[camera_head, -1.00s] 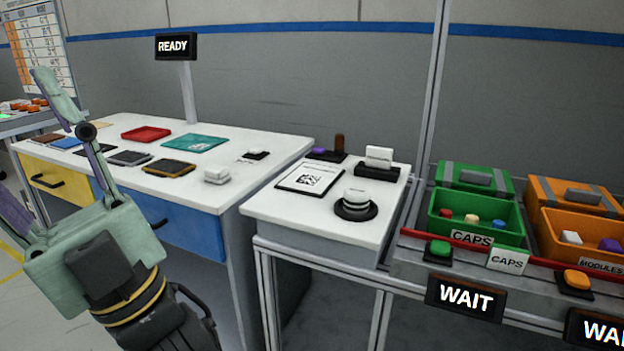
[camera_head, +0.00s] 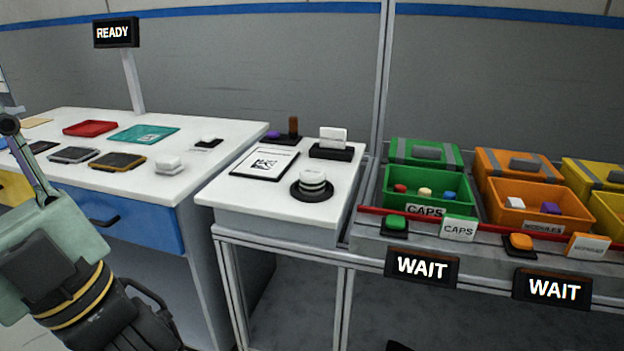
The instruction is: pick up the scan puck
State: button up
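The scan puck (camera_head: 312,181) appears to be the white, round piece with dark bands. It sits upright on a round black base (camera_head: 312,194) on the small white side table. My gripper (camera_head: 38,225) is at the lower left, over the floor in front of the left bench and well away from the puck. Nothing hides the puck.
A framed code card (camera_head: 265,163) lies left of the puck. A black holder with a white block (camera_head: 333,138) stands behind it. A green bin (camera_head: 425,195) and an orange bin (camera_head: 540,205) are to the right, beyond an upright post (camera_head: 381,80).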

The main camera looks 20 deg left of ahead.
aim_at(311, 178)
jog(key=i+l+u, duration=0.2)
jog(key=l, duration=0.3)
jog(key=l+u, duration=0.25)
jog(key=l, duration=0.25)
jog(key=i+l+u, duration=0.2)
jog(key=l, duration=0.35)
jog(key=k, duration=0.1)
